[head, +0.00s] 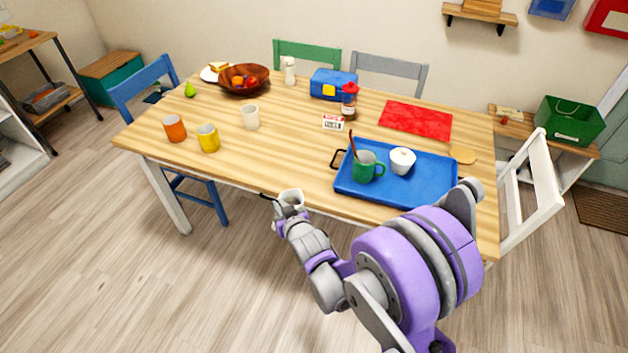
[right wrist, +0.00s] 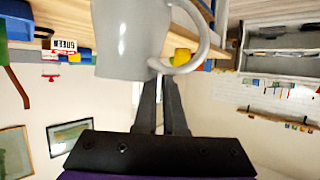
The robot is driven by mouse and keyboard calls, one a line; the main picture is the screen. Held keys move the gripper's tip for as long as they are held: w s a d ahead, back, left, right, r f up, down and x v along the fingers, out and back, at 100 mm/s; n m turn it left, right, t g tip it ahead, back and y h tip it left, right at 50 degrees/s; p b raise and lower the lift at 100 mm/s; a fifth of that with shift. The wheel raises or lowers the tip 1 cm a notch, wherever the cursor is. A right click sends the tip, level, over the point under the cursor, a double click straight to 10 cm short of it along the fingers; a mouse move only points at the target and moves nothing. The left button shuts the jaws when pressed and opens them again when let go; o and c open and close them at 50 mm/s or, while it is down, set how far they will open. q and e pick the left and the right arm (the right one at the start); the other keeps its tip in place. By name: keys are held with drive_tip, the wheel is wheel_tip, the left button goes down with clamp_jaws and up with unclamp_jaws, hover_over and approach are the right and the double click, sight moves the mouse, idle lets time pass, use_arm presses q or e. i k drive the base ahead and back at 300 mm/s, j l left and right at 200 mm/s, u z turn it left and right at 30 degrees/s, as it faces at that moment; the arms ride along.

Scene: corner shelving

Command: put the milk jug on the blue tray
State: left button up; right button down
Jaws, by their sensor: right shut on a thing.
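My right gripper (head: 280,212) is shut on the milk jug (head: 291,198), a plain pale jug with a loop handle. It holds the jug at the table's front edge, left of the blue tray and apart from it. In the right wrist view the jug (right wrist: 130,40) fills the top middle, above the dark fingers (right wrist: 160,105); that view is upside down. The exact grip point is partly hidden. My left gripper is not in view.
The wooden table (head: 285,150) has free room left of the tray. An orange mug (head: 174,128), a yellow mug (head: 208,139) and a white cup (head: 250,117) stand at left. A red mat (head: 416,121) lies behind the tray. A white chair (head: 530,200) stands right.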

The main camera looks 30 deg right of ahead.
sight(426, 195)
drive_tip(key=k, duration=0.45)
drive_tip(key=k+z, duration=0.1)
drive_tip(key=z, duration=0.35)
drive_tip(key=k+z, duration=0.1)
drive_tip(key=z, duration=0.35)
drive_tip(key=i+l+z, duration=0.15)
drive_tip(key=z, duration=0.25)
drive_tip(key=i+l+z, duration=0.35)
drive_tip(key=k+j, duration=0.1)
drive_tip(key=k, duration=0.05)
